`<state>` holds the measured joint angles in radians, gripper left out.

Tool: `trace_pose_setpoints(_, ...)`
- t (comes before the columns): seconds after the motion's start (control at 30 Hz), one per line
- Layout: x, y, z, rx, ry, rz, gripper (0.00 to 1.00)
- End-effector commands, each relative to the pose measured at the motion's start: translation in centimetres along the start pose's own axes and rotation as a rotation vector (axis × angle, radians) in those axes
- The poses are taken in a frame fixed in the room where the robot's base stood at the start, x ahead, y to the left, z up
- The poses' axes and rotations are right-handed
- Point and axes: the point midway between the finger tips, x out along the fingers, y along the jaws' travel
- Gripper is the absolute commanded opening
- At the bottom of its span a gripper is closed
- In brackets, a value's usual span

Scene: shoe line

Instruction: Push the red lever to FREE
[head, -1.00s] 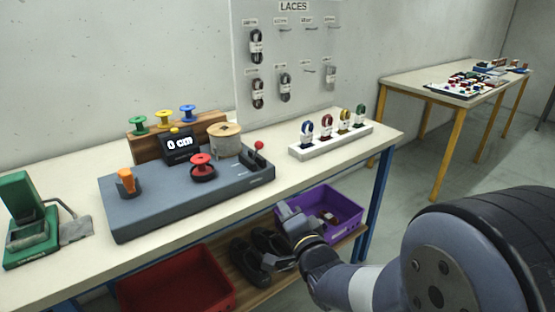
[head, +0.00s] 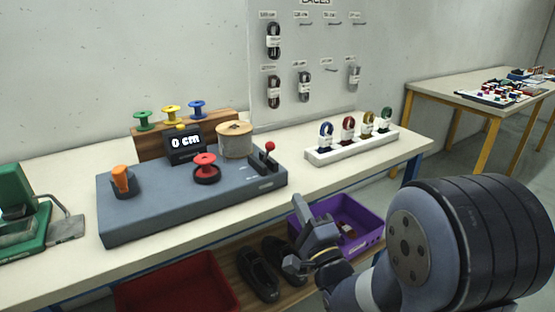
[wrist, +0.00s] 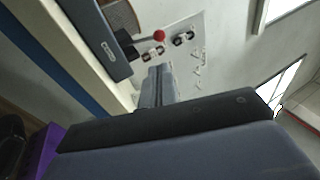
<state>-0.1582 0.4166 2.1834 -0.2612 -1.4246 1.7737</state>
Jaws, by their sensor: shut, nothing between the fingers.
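The red lever (head: 270,148) has a red ball knob on a thin stem. It stands at the right end of the grey-blue machine (head: 150,208) on the table; the lettering beside it is too small to read. In the wrist view the red knob (wrist: 159,35) shows beyond my fingers. My gripper (head: 293,236) is in front of the table edge, below and toward me from the lever, and apart from it. In the wrist view my gripper (wrist: 158,72) has its fingers together with nothing between them.
The machine also bears a red spool (head: 206,166), an orange part (head: 122,180) and a display reading 0 cm (head: 185,143). A white rack of coiled laces (head: 352,147) stands right of the lever. A purple bin (head: 372,229) and black shoes (head: 258,274) are on the shelf below.

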Motion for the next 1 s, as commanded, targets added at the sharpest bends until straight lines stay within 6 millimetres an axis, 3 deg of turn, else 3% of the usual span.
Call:
trace_pose_setpoints(0.17, 1.8, -0.1, 0.1, -0.001, -0.002, -0.002, 0.00)
trace_pose_setpoints(0.7, 11.8, 0.0, 0.0, -0.001, 0.000, 0.000, 0.00)
trace_pose_setpoints(1.0, 13.8, 0.0, 0.0, -0.001, 0.000, 0.000, 0.00)
